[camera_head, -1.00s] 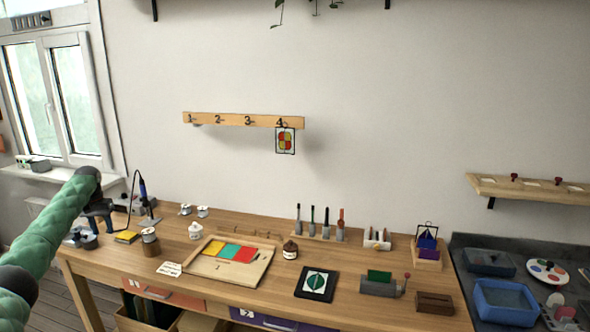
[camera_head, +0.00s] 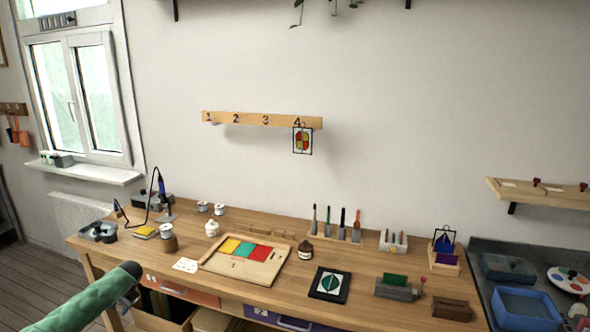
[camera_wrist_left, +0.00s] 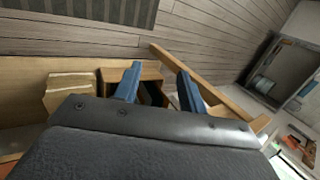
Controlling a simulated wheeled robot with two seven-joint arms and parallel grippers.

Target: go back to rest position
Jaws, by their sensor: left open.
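My left arm (camera_head: 90,300), green with a black joint, comes in at the lower left of the head view, low in front of the wooden workbench's left end. Its gripper is mostly hidden behind the arm there. In the left wrist view my left gripper (camera_wrist_left: 159,72) shows two blue fingers held apart, with nothing between them. Beyond the fingers are wooden compartments (camera_wrist_left: 72,92) and the plank floor. My right gripper is in neither view.
The workbench (camera_head: 240,294) carries a tray (camera_head: 222,271) with coloured panels, a dark tile with a green circle (camera_head: 328,285), jars and tools. Open shelves and drawers sit under its front edge. A numbered rail (camera_head: 262,119) holds a hanging panel (camera_head: 302,140). Floor (camera_head: 30,285) is clear at left.

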